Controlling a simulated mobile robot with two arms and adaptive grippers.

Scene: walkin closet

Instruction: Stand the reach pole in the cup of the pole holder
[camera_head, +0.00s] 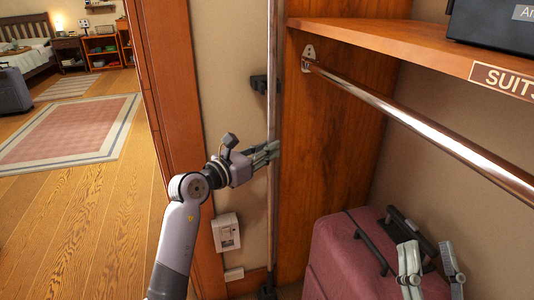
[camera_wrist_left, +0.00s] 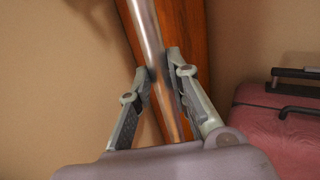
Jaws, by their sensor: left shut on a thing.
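The reach pole (camera_head: 273,100) is a long, thin metal rod, about upright along the wall beside the wooden closet panel. My left gripper (camera_head: 272,150) is shut on the reach pole partway up. In the left wrist view the reach pole (camera_wrist_left: 148,35) passes between the two fingers (camera_wrist_left: 163,75). A dark bracket (camera_head: 259,84) on the wall is beside the pole above the gripper. A dark piece (camera_head: 267,289), perhaps the cup of the pole holder, shows at the pole's low end; I cannot tell whether the pole sits in it. My right gripper (camera_head: 430,262) is open and empty.
A red suitcase (camera_head: 340,255) stands below the right gripper. A metal hanging rail (camera_head: 420,122) and a wooden shelf (camera_head: 400,40) cross the right side. The wooden floor at left is open.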

